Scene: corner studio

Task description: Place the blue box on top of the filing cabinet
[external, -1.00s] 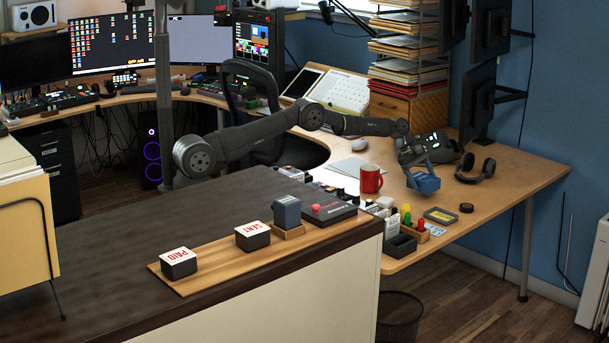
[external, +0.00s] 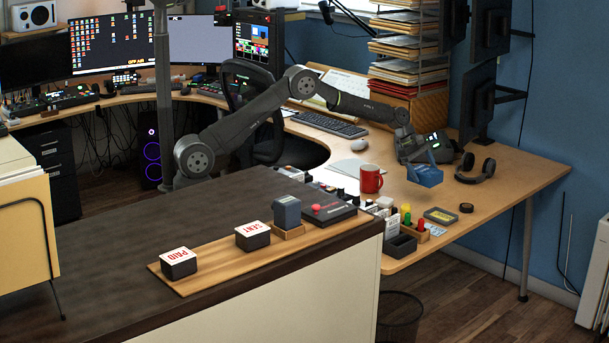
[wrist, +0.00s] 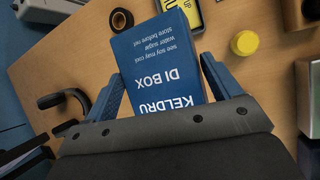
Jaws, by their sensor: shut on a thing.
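The blue box (external: 426,176) is held in my gripper (external: 424,168) over the right part of the wooden desk, just right of the red mug. In the wrist view the box (wrist: 161,52) sits between the two blue fingers of my gripper (wrist: 160,80), with white lettering on its face. My gripper is shut on it. A dark drawer unit (external: 50,160), which looks like the filing cabinet, stands at the far left by the desk, well away from my gripper. Its lower part is hidden by the counter and the cream folder stand.
The red mug (external: 371,179), headphones (external: 476,170), a tape roll (external: 466,208) and a marker holder (external: 415,233) surround the box on the desk. The dark counter (external: 120,225) carries stamps on a wooden board. A tall post (external: 163,90) and an office chair stand between.

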